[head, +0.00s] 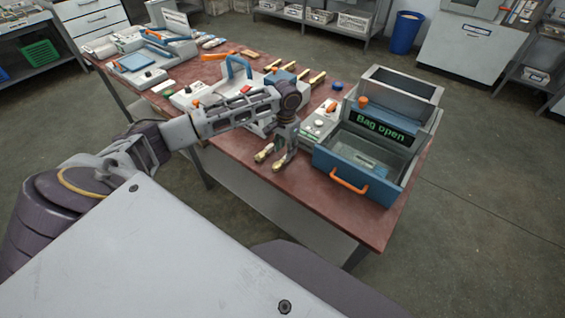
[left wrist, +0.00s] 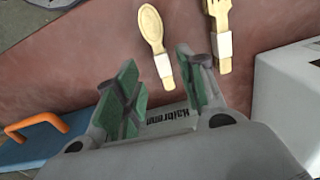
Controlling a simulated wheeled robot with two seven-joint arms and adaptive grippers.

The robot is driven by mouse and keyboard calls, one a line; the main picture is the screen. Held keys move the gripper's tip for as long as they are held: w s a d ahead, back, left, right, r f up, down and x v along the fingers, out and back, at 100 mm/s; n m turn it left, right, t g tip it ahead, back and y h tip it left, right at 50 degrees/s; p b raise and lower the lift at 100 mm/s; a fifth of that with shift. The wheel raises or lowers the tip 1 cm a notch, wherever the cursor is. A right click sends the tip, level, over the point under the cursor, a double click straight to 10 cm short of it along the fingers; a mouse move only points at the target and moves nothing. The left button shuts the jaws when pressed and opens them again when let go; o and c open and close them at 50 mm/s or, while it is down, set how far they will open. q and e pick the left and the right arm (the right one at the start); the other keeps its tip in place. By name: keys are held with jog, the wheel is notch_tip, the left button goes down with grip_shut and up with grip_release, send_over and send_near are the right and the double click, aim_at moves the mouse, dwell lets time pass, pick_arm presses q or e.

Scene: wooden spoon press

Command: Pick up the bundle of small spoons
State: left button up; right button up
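The bundle of small spoons (left wrist: 151,28) is pale wood with a white band (left wrist: 163,66) around its handle. It lies on the red-brown table, and its bowl end points to the top of the left wrist view. My left gripper (left wrist: 160,92) is open, with green pads on its two fingers. The banded handle shows between the fingers in that view; I cannot tell whether they touch it. In the head view my left gripper (head: 286,152) points down at the table's near edge and partly hides the bundle (head: 277,166). My right gripper is not in view.
A banded wooden fork bundle (left wrist: 219,30) lies beside the spoons. A blue-grey box (head: 330,171) with an orange handle and a "Bag open" display (head: 380,124) stands to the right. A white machine (left wrist: 285,95) is close on the other side. Several tools stand further back on the table.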

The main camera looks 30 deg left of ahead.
aim_at(284, 158)
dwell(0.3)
pick_arm(q)
jog(key=shift+s+a+f, duration=0.15)
jog(key=shift+f, duration=2.45)
jog(key=shift+c, duration=0.4)
jog(key=c, duration=0.8)
